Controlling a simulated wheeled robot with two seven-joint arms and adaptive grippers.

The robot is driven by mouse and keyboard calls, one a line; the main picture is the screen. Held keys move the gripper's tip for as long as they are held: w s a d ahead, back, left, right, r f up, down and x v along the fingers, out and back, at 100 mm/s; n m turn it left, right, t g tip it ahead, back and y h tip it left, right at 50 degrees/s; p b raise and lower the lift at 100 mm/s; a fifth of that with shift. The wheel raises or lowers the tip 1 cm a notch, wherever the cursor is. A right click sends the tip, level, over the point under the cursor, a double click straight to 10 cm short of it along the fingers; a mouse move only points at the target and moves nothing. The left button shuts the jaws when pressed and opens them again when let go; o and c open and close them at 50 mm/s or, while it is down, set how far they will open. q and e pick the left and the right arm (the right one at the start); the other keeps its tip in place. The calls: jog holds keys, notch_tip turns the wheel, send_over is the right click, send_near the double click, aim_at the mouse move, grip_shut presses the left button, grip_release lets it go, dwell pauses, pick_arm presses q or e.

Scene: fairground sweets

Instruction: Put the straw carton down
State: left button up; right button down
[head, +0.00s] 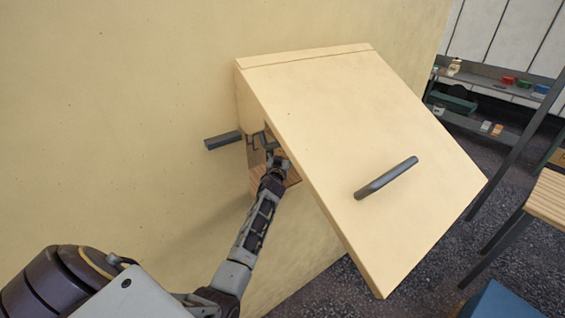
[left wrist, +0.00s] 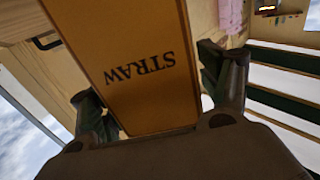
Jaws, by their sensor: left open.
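The straw carton (left wrist: 145,60) is a tan-orange box with dark "STRAW" lettering, which reads upside down in the left wrist view. It lies between the two spread fingers of my left gripper (left wrist: 146,74). The gripper is open, and a gap shows beside the right finger; contact at the left finger is unclear. In the head view my left gripper (head: 270,152) is inside the wall cupboard, beneath its raised cream door (head: 330,130). The carton cannot be clearly made out there, and what its base rests on is hidden. My right gripper is out of view.
The raised door slants over my left forearm and carries a dark bar handle (head: 386,178). A dark grey bar (head: 222,140) sticks out left of the cupboard. A slatted wooden bench (head: 548,198) stands at right, and shelves with small goods stand at back right.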

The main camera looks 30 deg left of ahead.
pick_arm(q)
jog(key=shift+c, duration=0.3)
jog(key=c, duration=1.3)
jog(key=shift+r, duration=0.15)
jog(key=shift+r+b, duration=0.55)
jog(key=shift+r, duration=4.35)
